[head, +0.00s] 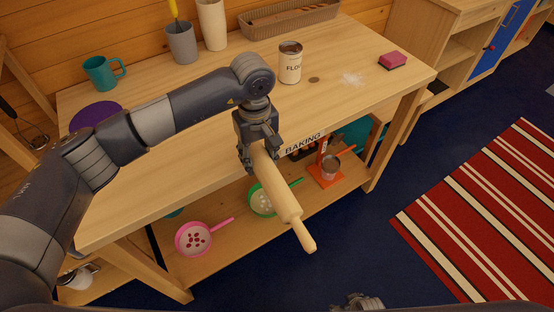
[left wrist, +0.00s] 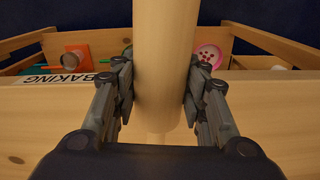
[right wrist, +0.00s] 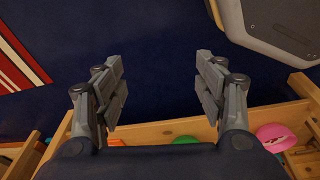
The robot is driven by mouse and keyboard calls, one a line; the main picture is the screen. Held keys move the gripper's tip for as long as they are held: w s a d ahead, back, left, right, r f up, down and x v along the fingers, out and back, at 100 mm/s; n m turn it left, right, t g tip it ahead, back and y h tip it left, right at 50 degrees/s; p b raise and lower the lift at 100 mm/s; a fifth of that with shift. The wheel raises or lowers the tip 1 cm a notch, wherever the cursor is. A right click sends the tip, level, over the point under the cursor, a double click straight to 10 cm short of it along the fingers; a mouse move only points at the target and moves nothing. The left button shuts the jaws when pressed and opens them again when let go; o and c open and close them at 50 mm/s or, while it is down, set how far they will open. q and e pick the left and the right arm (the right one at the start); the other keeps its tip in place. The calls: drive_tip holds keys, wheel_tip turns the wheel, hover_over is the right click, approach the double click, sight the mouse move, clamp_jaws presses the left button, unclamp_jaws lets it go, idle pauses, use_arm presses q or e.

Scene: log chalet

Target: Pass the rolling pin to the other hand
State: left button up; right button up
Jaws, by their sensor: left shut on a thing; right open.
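The light wooden rolling pin (head: 278,187) is held by my left gripper (head: 254,150) in front of the table's front edge. It points down and to the right in the head view, its lower handle free in the air. In the left wrist view the pin (left wrist: 165,60) runs between the two fingers (left wrist: 160,100), which press on both sides of its barrel. My right gripper (right wrist: 162,95) is open and empty in the right wrist view, over dark blue floor. In the head view only a bit of it (head: 357,302) shows at the bottom edge, apart from the pin.
The wooden table (head: 200,150) carries a flour can (head: 290,64), a pink sponge (head: 392,60), a teal mug (head: 102,73) and a basket (head: 290,18). A striped rug (head: 490,205) lies at right.

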drive_tip(key=w+a+r+n+t+y, duration=0.15)
drive_tip(key=w+a+r+n, duration=0.25)
drive_tip(key=w+r, duration=0.8)
drive_tip(key=w+a+r+n+y, duration=0.2)
drive_tip(key=w+a+r+n, duration=0.15)
drive_tip(key=w+r, duration=0.9)
drive_tip(key=w+a+r+n+y, duration=0.1)
drive_tip(key=w+a+r+n, duration=0.25)
drive_tip(key=r, duration=0.45)
drive_tip(key=w+a+r+n+y, duration=0.2)
drive_tip(key=a+r+n, duration=0.2)
drive_tip(key=r, duration=0.4)
drive_tip(key=s+a+r+n+g+h, duration=0.1)
drive_tip(key=s+r+n, duration=0.4)
drive_tip(key=r, duration=0.4)
drive_tip(key=s+a+r+n+g+h, duration=0.15)
drive_tip(key=s+r+n, duration=0.3)
drive_tip(key=r, duration=0.45)
use_arm(q)
drive_tip(key=shift+d+r, duration=0.1)
use_arm(e)
drive_tip(key=n+t+h, duration=0.2)
drive_tip(key=n+t, duration=0.1)
drive_tip(key=n, duration=0.9)
approach(270, 177)
drive_tip(key=x, duration=1)
drive_tip(key=shift+w+f, duration=0.1)
drive_tip(key=shift+f, duration=0.15)
